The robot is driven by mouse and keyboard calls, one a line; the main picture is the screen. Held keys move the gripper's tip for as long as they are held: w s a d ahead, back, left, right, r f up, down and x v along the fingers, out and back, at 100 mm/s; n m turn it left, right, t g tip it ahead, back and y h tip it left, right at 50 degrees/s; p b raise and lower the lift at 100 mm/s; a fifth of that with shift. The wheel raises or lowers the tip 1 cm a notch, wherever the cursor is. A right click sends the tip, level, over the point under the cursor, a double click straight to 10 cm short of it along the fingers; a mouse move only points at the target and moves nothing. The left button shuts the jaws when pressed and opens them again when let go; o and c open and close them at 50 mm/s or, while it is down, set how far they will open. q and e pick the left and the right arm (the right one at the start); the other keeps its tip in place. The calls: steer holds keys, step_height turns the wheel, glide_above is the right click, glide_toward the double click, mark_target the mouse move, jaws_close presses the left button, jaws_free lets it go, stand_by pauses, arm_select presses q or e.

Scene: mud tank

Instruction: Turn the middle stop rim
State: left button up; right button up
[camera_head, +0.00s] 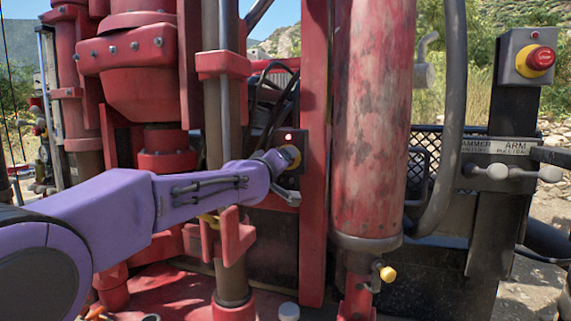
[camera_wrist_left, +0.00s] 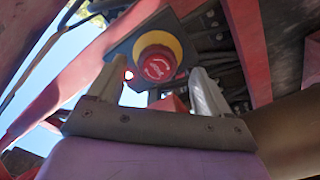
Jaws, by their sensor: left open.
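The middle stop (camera_head: 291,155) is on a dark box between the red post and the machine's column, partly hidden by my left gripper. In the left wrist view its red button (camera_wrist_left: 157,64) faces me, with a yellow rim (camera_wrist_left: 170,40) around it. My left gripper (camera_head: 284,174) is right in front of it, at the end of my purple arm. In the wrist view the two fingers are apart, one at each side of the button's lower part. I cannot tell whether they touch the rim. My right gripper is not in view.
A small red light (camera_head: 289,136) glows on the box above the stop. A red post (camera_head: 314,220) and a big worn red cylinder (camera_head: 368,120) stand close to the right. Another stop button (camera_head: 541,58) sits on a grey box at the far right, above levers (camera_head: 510,172).

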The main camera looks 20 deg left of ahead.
arm_select(q)
steer(key=w+p, duration=0.1)
steer(key=w, duration=0.2)
steer(key=shift+w+r, duration=0.15)
steer(key=shift+w, duration=0.15)
steer(key=c, duration=1)
steer(key=shift+c, duration=0.2)
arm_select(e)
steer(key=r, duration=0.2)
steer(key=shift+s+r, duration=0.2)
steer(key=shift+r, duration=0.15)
